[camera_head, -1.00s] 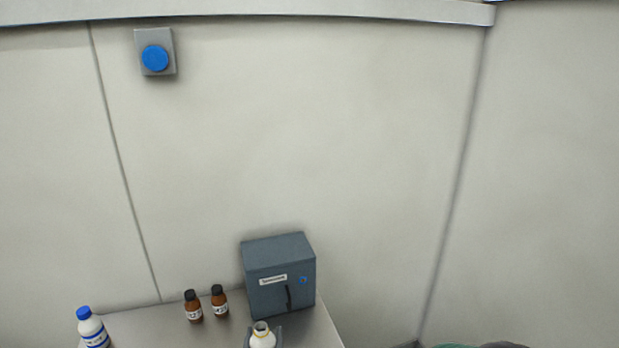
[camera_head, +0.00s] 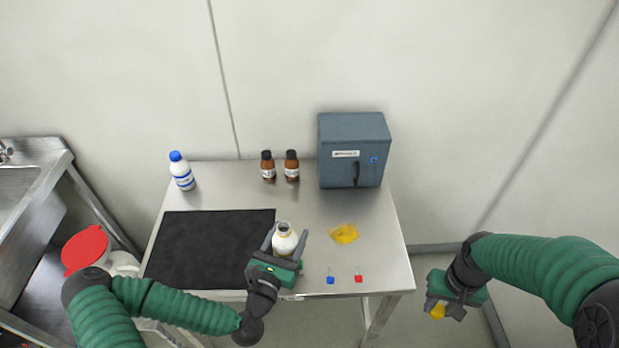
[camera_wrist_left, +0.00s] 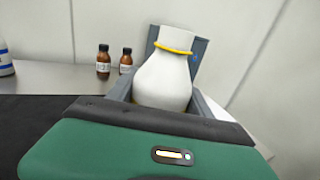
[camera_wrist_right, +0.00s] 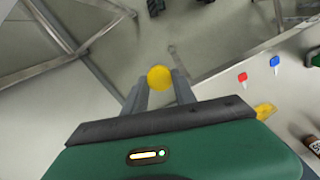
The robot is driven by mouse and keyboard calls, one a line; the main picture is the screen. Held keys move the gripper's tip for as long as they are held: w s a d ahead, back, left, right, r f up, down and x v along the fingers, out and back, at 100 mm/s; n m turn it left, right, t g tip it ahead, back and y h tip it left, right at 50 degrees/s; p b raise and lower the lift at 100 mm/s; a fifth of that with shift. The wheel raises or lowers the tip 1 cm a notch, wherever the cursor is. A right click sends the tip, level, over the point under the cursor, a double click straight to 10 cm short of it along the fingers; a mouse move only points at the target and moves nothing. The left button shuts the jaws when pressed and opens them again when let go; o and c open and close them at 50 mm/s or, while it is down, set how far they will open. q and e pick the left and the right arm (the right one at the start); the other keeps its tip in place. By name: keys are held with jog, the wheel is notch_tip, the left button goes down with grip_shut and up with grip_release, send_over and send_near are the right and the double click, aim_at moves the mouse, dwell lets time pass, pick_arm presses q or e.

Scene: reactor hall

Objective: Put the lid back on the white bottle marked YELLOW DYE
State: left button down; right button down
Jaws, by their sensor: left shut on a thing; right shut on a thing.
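The white bottle (camera_head: 285,241) stands open on the table with a yellow ring at its neck. It also shows in the left wrist view (camera_wrist_left: 165,84), where no label faces the camera. My left gripper (camera_head: 287,247) is shut around the bottle's body. My right gripper (camera_head: 444,309) is shut on a round yellow lid (camera_head: 437,312), off the table's right front corner. The lid also shows between the fingers in the right wrist view (camera_wrist_right: 159,78).
A yellow spill (camera_head: 344,234) lies right of the bottle, with a blue key (camera_head: 330,280) and red key (camera_head: 359,279) near the front edge. A black mat (camera_head: 205,250) lies left. Two brown bottles (camera_head: 268,166), a blue-capped bottle (camera_head: 181,171) and a grey box (camera_head: 352,150) stand behind.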

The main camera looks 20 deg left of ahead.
jog(key=shift+d, duration=0.1)
pick_arm(q)
jog(key=s+d+f+m+g+h, duration=0.2)
jog(key=d+m+g+h, duration=0.3)
jog(key=d+m+h, duration=0.1)
jog(key=s+d+f+m+g+h, duration=0.2)
jog(key=d+m+g+h, duration=0.2)
jog(key=d+h, duration=0.5)
jog(key=shift+d+m+g, duration=0.4)
jog(key=shift+d+m, duration=0.6)
jog(key=shift+d, duration=0.25)
jog(key=shift+f, duration=0.1)
pick_arm(e)
jog(key=w+a+r+n, duration=0.1)
jog(key=a+r+n, duration=0.2)
jog(key=a+r, duration=0.2)
jog(key=w+a+r+n, duration=0.1)
jog(key=a+r+n, duration=0.2)
jog(key=a, duration=0.8)
jog(key=a+r+n, duration=0.3)
jog(key=a+r, duration=0.3)
jog(key=a, duration=0.1)
jog(key=shift+w+a+r, duration=0.4)
jog(key=shift+f, duration=0.1)
jog(key=shift+f, duration=1.9)
